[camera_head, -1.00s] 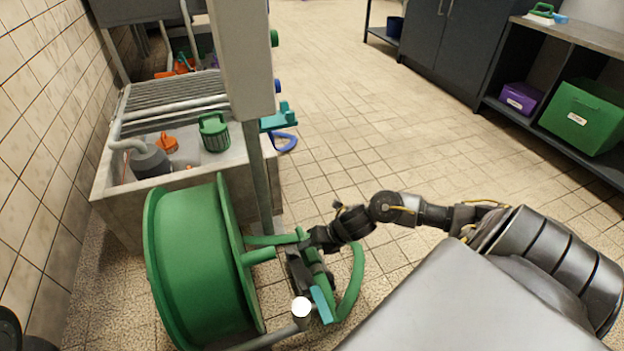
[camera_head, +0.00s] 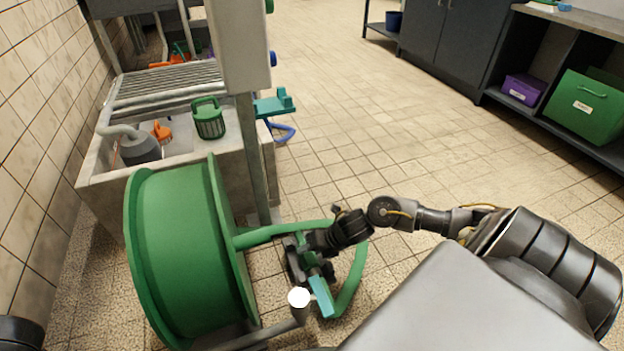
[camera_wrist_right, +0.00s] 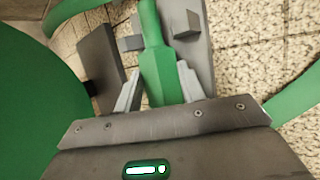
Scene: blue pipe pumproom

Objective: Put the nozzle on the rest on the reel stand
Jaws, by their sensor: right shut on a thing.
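My right gripper (camera_head: 306,264) is shut on the green nozzle beside the reel; the nozzle's body (camera_wrist_right: 160,72) shows between the fingers in the right wrist view. A teal piece (camera_head: 321,298) shows just below the gripper, by the end of the green hose (camera_head: 352,285). The green reel (camera_head: 185,255) stands to the left of the gripper. A grey stand bar with a round white end (camera_head: 299,297) is close below it. Grey blocks and a plate (camera_wrist_right: 197,45) lie around the nozzle in the right wrist view; I cannot tell whether they touch it. My left gripper is out of view.
A stone sink (camera_head: 190,172) with a green basket (camera_head: 208,118) stands behind the reel. A grey post (camera_head: 255,160) rises behind the reel and carries a teal bracket (camera_head: 275,105). Shelves with a green box (camera_head: 580,105) are at the right. The middle floor is clear.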

